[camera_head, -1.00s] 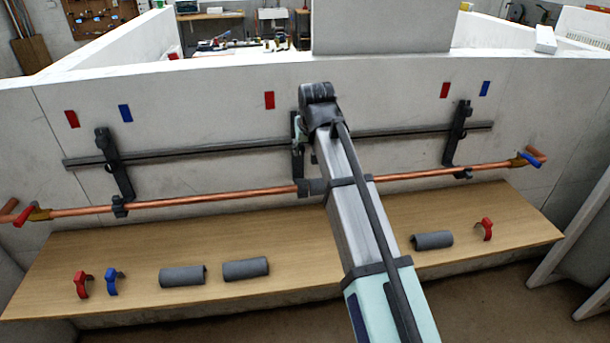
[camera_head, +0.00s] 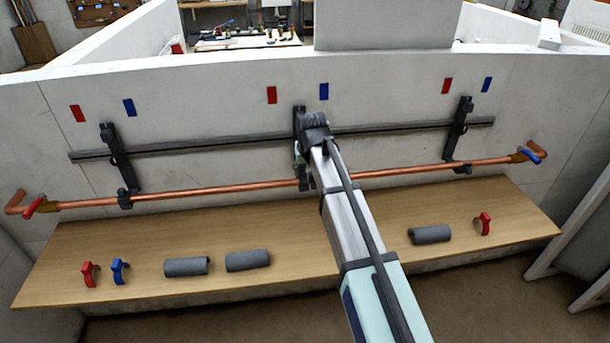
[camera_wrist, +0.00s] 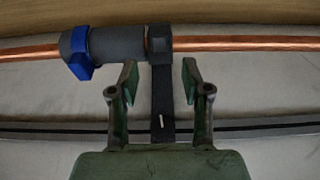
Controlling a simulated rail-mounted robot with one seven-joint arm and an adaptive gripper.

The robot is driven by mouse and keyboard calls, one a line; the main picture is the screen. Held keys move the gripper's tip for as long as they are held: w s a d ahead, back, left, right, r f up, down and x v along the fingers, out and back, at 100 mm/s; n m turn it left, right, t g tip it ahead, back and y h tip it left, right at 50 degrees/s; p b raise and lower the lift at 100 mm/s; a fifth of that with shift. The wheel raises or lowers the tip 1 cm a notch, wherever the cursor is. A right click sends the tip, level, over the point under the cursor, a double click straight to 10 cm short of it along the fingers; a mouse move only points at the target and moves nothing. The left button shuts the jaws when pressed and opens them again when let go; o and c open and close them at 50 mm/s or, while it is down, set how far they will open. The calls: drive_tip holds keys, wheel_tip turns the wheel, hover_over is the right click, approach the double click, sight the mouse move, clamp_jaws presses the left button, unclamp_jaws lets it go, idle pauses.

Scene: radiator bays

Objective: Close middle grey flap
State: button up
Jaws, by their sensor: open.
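The middle bracket (camera_head: 299,122) is a dark upright on the wall rail; it also shows in the wrist view (camera_wrist: 163,126). Its dark grey clamp piece (camera_wrist: 160,47) is at the copper pipe (camera_wrist: 235,43). In the head view my wrist hides much of this bracket.
A grey sleeve (camera_wrist: 117,45) with a blue clip (camera_wrist: 80,56) sits on the pipe beside the clamp. Other brackets stand left (camera_head: 118,160) and right (camera_head: 458,130). The wooden shelf (camera_head: 310,265) below holds loose grey sleeves (camera_head: 248,260) and red and blue clips (camera_head: 119,271).

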sight(305, 178)
drive_tip(key=shift+p+x, duration=0.7)
drive_tip(key=shift+x, duration=2.25)
drive_tip(key=shift+c, duration=0.4)
drive_tip(key=c, duration=0.8)
drive_tip(key=shift+w+r, duration=0.1)
drive_tip(key=shift+w, duration=0.05)
